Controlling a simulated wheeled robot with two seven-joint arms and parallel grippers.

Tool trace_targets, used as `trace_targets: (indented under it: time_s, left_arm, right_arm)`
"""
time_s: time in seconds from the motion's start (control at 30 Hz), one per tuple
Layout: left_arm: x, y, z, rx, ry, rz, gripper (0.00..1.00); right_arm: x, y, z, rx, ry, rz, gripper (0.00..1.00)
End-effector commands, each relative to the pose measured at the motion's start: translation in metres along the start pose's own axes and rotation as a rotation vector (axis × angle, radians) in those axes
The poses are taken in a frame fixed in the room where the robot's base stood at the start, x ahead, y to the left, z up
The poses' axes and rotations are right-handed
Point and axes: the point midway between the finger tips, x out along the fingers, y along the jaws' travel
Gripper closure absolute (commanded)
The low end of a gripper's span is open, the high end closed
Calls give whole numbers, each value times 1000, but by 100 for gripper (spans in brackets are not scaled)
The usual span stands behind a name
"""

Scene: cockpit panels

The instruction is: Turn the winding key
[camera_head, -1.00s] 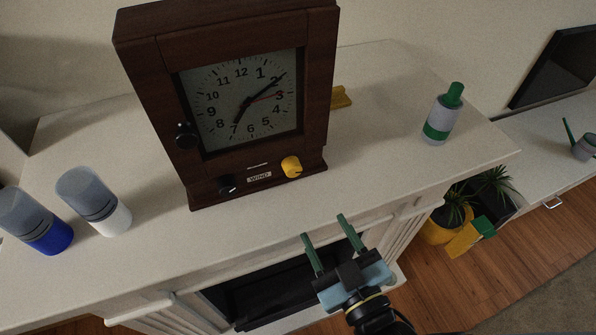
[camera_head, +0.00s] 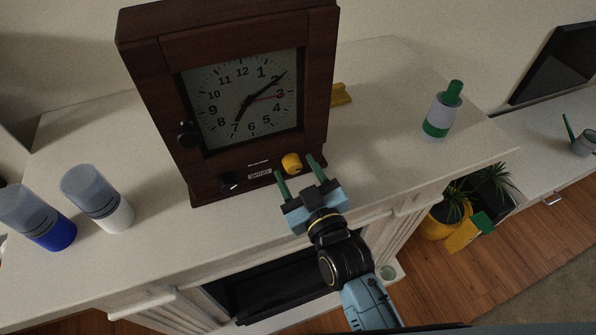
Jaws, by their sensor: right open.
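A dark wooden clock (camera_head: 159,97) stands upright on the white mantel, its dial facing me. A yellow knob (camera_head: 291,163), likely the winding key, sits low on its front, right of the "WIND" label (camera_head: 259,174). A black knob (camera_head: 230,181) sits left of the label, and another black knob (camera_head: 187,133) is on the door's left side. My right gripper (camera_head: 297,172) is open, its two green fingers pointing at the clock's lower front. The fingertips are either side of the yellow knob in the picture; I cannot tell whether they touch it. My left gripper is out of view.
Two capped bottles, one blue (camera_head: 54,235) and one white (camera_head: 113,216), stand on the mantel (camera_head: 375,130) at left. A grey and green bottle (camera_head: 441,112) stands at right. A yellow piece (camera_head: 341,95) shows behind the clock. The mantel right of the clock is mostly clear.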

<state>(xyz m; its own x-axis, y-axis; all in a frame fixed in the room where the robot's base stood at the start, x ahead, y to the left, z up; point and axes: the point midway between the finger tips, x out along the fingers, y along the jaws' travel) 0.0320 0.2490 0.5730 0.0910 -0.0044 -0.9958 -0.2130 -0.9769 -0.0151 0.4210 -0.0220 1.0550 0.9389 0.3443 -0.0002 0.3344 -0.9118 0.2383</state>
Motion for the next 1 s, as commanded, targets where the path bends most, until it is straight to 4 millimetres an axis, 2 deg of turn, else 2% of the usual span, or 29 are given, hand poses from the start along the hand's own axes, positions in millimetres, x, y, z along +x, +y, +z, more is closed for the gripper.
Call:
trace_targets:
  time_s: [0.23, 0.6, 1.0]
  left_arm:
    - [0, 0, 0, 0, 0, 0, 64]
    - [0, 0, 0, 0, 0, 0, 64]
    - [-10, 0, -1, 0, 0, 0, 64]
  right_arm:
    - [1, 0, 0, 0, -1, 0, 47]
    - [0, 0, 0, 0, 0, 0, 92]
    - [1, 0, -1, 101, 3, 0, 92]
